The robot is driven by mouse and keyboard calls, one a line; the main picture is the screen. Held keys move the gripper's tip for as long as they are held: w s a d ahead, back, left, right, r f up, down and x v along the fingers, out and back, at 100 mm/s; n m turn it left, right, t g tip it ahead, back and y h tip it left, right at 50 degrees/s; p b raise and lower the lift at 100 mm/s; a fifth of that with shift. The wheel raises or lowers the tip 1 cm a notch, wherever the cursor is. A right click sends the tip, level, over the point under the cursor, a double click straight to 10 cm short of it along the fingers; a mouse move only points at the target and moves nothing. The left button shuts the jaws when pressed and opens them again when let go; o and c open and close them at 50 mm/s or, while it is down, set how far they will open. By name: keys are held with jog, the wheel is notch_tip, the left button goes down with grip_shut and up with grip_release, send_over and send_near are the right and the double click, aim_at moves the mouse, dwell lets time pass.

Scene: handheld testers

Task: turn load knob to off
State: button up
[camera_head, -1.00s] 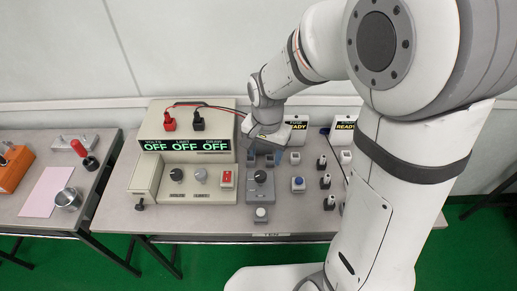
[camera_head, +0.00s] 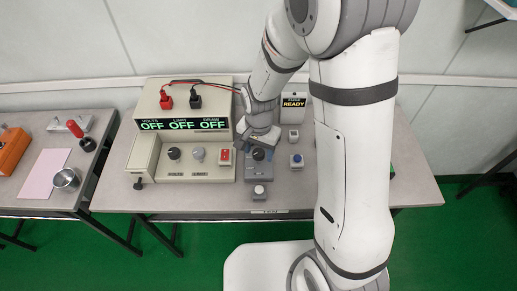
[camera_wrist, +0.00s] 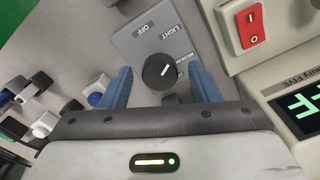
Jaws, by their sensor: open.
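The load knob (camera_wrist: 159,72) is a round black dial on a grey box (camera_wrist: 128,46) in the wrist view. Its white mark points up and right, towards the side of the MEDIUM label; the exact setting is unclear. LIGHT and OFF are printed beyond the knob. My gripper (camera_wrist: 160,80) is open, with one blue finger on each side of the knob and visible gaps between. In the head view the knob (camera_head: 259,154) shows just in front of my gripper (camera_head: 262,142), which hides the back of the box.
A beige power supply (camera_head: 185,106) stands left, its display reading OFF three times. A red rocker switch (camera_head: 225,155) is close beside the grey box. A white button (camera_head: 259,190) is in front, and a blue button (camera_head: 297,158) is right. My arm hides the table's right part.

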jog(key=shift+c, duration=0.4)
jog(key=c, duration=0.9)
jog(key=n+b, duration=0.1)
jog(key=n, duration=0.4)
jog(key=shift+n+b, duration=0.35)
jog(key=shift+n, duration=0.05)
jog(key=n+b, duration=0.1)
jog(key=n, duration=0.4)
jog(key=shift+n, duration=0.7)
jog(key=o, duration=1)
jog(key=shift+r, duration=0.15)
